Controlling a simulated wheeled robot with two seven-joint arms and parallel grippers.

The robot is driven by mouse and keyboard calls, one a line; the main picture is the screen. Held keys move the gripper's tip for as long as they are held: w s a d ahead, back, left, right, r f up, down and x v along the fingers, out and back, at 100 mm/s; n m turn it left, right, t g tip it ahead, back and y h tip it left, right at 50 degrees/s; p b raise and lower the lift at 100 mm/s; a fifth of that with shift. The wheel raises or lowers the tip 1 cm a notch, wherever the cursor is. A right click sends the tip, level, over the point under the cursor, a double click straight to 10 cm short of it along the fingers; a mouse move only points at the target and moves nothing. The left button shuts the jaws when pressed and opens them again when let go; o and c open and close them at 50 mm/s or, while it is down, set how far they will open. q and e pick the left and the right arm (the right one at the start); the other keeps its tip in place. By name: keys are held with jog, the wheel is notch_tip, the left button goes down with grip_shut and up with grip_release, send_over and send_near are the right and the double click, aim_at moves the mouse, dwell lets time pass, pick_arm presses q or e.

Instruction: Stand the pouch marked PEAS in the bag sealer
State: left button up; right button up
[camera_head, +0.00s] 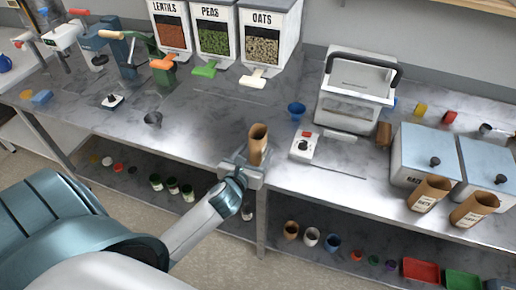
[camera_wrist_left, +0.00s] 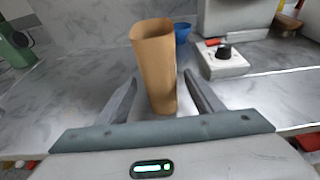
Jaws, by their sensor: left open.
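A brown open-topped pouch (camera_head: 257,143) stands upright near the front edge of the counter. In the left wrist view the pouch (camera_wrist_left: 155,65) stands between my two fingers; no marking shows on the side I see. My left gripper (camera_head: 249,162) is open around it, with the fingers (camera_wrist_left: 163,95) apart on either side. Two more brown pouches, with labels too small to read surely, stand at the right: one (camera_head: 429,193) and another (camera_head: 474,209). A white machine with a black handle (camera_head: 336,108), perhaps the bag sealer, stands at the back. My right gripper is out of view.
A white box with a black knob (camera_head: 304,148) and a blue cup (camera_head: 296,109) stand right of the pouch. A bin marked PEAS (camera_head: 214,40) hangs between LENTILS and OATS bins. The counter left of the pouch is mostly clear.

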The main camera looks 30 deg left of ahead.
aim_at(260, 141)
pick_arm(q)
jog(key=shift+p+x, duration=0.3)
jog(key=shift+x, duration=1)
jog(key=shift+d, duration=0.1)
jog(key=c, duration=1.4)
jog(key=shift+r, duration=0.1)
jog(key=shift+w+r, duration=0.1)
jog(key=shift+r, duration=0.45)
jog(key=r, duration=0.1)
jog(key=r+b, duration=0.1)
jog(key=r, duration=0.1)
jog(key=shift+d+r, duration=0.1)
jog(key=shift+d, duration=0.25)
jog(key=d+r+b, duration=0.1)
jog(key=d+r, duration=0.2)
jog(key=d, duration=0.2)
jog(key=s+d+r+b, duration=0.1)
jog(key=d+r, duration=0.2)
jog(key=d, duration=0.3)
jog(key=shift+r+b, duration=0.3)
jog(key=shift+b, duration=0.05)
